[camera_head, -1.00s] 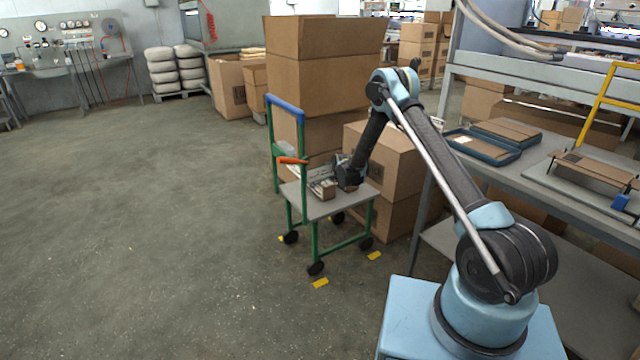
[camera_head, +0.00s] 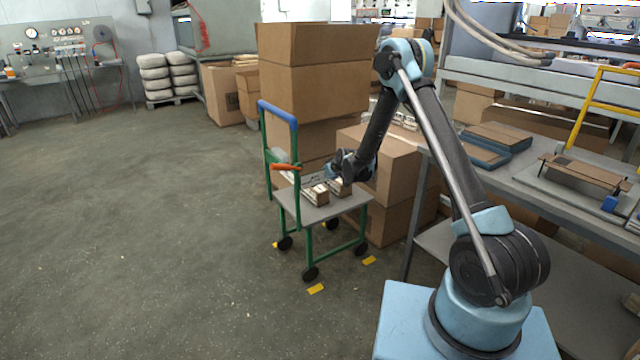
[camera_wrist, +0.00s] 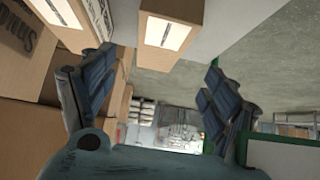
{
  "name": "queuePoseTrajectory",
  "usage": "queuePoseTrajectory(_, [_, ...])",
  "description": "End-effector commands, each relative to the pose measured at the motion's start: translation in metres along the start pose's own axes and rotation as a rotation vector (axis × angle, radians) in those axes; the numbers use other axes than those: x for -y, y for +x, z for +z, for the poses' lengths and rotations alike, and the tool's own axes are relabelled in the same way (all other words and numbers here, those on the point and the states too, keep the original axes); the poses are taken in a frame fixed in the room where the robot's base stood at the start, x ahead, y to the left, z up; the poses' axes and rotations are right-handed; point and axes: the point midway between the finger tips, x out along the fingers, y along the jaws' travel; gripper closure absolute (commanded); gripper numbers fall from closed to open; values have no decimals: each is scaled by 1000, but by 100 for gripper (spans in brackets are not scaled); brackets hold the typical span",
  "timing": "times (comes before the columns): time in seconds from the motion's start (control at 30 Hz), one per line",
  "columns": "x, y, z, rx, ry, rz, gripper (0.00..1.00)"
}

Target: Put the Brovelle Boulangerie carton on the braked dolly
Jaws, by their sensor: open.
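The braked dolly (camera_head: 345,203) has a grey deck, a green frame, a blue push bar and an orange lever. Two small cartons sit on its deck: a left carton (camera_head: 322,197) and a right carton (camera_head: 346,189). I cannot read the brand on either. My gripper (camera_head: 342,168) is just above the right carton, open. In the wrist view my gripper (camera_wrist: 160,65) has its fingers spread with nothing between them. A brown carton (camera_wrist: 152,32) with a white label lies beyond the fingertips, and another carton (camera_wrist: 62,10) is left of it.
Tall stacked brown boxes (camera_head: 315,90) stand behind the dolly, and more boxes (camera_head: 395,165) stand close at its right. A bench with blue trays (camera_head: 485,150) is at the right. Yellow floor marks (camera_head: 316,289) surround the dolly. Open floor lies to the left.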

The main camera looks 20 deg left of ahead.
Motion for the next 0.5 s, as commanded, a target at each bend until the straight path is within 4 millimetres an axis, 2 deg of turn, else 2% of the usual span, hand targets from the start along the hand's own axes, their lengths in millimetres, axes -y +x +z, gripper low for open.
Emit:
queuePoseTrajectory(0.33, [-2, -9, -1, 2, 2, 2, 20])
queuePoseTrajectory(0.43, [-10, -24, -5, 11, 12, 10, 20])
queuePoseTrajectory(0.5, [-19, -42, -8, 23, 24, 18, 20])
